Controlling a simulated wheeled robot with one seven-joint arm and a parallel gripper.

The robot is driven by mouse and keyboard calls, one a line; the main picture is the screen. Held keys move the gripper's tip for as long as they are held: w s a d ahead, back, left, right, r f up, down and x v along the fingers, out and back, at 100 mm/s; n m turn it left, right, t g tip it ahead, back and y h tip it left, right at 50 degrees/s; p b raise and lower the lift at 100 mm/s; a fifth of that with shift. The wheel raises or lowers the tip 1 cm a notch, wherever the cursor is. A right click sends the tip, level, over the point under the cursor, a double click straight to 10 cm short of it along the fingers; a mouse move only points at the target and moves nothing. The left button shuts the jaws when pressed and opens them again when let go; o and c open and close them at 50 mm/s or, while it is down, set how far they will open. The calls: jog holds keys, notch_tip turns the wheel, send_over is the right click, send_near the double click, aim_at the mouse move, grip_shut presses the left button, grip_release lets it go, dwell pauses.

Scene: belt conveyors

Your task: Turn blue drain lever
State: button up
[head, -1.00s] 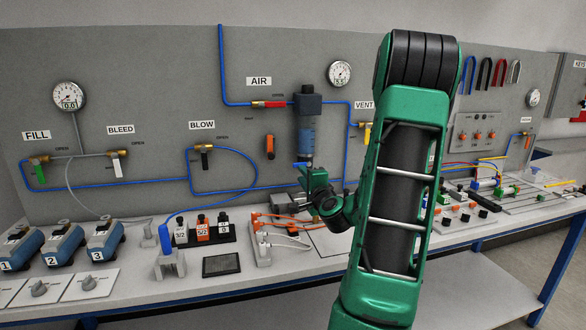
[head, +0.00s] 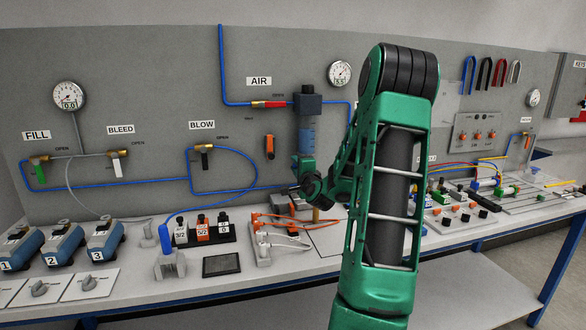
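The filter unit (head: 308,127), a dark-capped cylinder with a clear blue bowl, hangs on the grey panel below the AIR line. I cannot make out the blue drain lever; the bottom of the bowl is covered by my wrist and gripper. My gripper (head: 303,170), green and dark, is at the lower end of the bowl. Its fingers are too small and overlapped to tell whether they are open or shut, or whether they touch anything.
The AIR valve with a red handle (head: 268,104) sits left of the filter, above an orange part (head: 269,146) on the panel. Blue hoses run along the panel. White blocks with orange cables (head: 262,247) and a dark tablet (head: 221,265) lie on the bench.

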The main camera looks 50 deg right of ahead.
grip_shut()
jog(key=shift+f, duration=0.1)
jog(key=shift+d+f+n, duration=0.1)
jog(key=shift+f+n, duration=0.2)
jog(key=shift+n, duration=0.4)
jog(key=shift+f+n, duration=0.25)
jog(key=shift+n, duration=0.45)
jog(key=shift+s+d+f+n, duration=0.1)
jog(key=shift+f+n, duration=0.15)
jog(key=shift+n, duration=0.5)
jog(key=shift+s+d+f+n, duration=0.1)
jog(key=shift+f+n, duration=0.15)
jog(key=shift+n, duration=0.5)
